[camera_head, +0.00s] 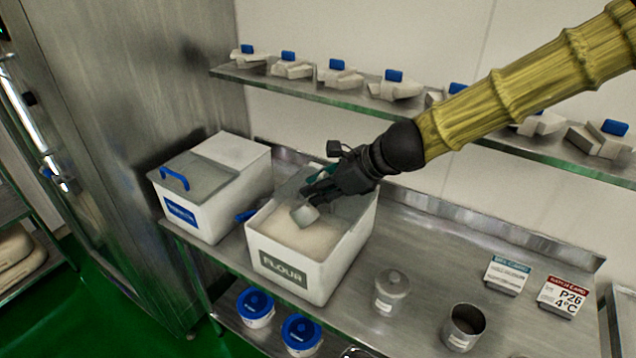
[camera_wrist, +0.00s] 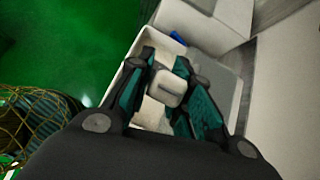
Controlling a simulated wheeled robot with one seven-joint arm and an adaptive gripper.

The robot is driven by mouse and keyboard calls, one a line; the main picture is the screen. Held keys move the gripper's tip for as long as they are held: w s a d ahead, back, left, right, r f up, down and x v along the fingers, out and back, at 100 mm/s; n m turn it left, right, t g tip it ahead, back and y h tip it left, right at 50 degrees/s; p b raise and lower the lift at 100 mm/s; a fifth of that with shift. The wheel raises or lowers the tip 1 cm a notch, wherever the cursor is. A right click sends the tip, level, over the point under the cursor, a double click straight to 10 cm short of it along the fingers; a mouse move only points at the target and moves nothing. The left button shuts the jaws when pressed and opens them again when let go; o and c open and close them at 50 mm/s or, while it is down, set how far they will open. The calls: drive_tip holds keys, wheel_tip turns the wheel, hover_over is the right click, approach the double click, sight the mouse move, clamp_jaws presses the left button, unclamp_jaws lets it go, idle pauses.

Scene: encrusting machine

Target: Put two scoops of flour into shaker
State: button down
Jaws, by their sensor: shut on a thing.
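The flour bin (camera_head: 285,268) is a white open box with a FLOUR label on the steel table, holding pale flour (camera_head: 300,232). My gripper (camera_head: 318,192) is over the bin, shut on a small light scoop (camera_head: 305,214). The scoop is at or just above the flour; I cannot tell whether it touches or holds any. In the wrist view the scoop (camera_wrist: 167,86) sits between my fingers. An open metal cup (camera_head: 463,326) stands further right; which one is the shaker is not certain.
A second white bin (camera_head: 205,222) with a blue-handled lid stands left of the flour bin. A shelf (camera_head: 300,84) with several scoop-like pieces runs along the wall above. Two sign cards (camera_head: 507,275) stand at right. Blue-lidded tubs (camera_head: 255,306) sit below the table.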

sight(313, 212)
drive_tip(key=shift+w+a+f+g+h+p, duration=0.3)
drive_tip(key=shift+f+p, duration=0.35)
drive_tip(key=shift+f, duration=0.85)
drive_tip(key=shift+w+a+f+g+h+p, duration=0.2)
drive_tip(key=shift+f+h+p, duration=0.35)
drive_tip(key=shift+f, duration=0.9)
drive_tip(key=shift+w+a+f+g+h+p, duration=0.15)
drive_tip(key=shift+a+f+g+h+p, duration=0.4)
drive_tip(key=shift+f, duration=0.95)
drive_tip(key=w+a+f+b, duration=0.3)
drive_tip(key=a+f+b, duration=0.1)
drive_tip(key=shift+w+f, duration=0.15)
drive_tip(key=shift+f, duration=0.1)
drive_tip(key=shift+s+d+f+t+y+b, duration=0.15)
drive_tip(key=shift+s+d+t+y+b, duration=0.35)
drive_tip(key=shift+b, duration=3.2)
drive_tip(key=shift+s+d+f+t+y+b, duration=0.2)
drive_tip(key=shift+t+y+b, duration=0.5)
drive_tip(key=shift+b, duration=3)
drive_tip(key=shift+s+d+f+t+y+b, duration=0.15)
drive_tip(key=shift+d+t+y+b, duration=0.45)
drive_tip(key=shift+b, duration=3.1)
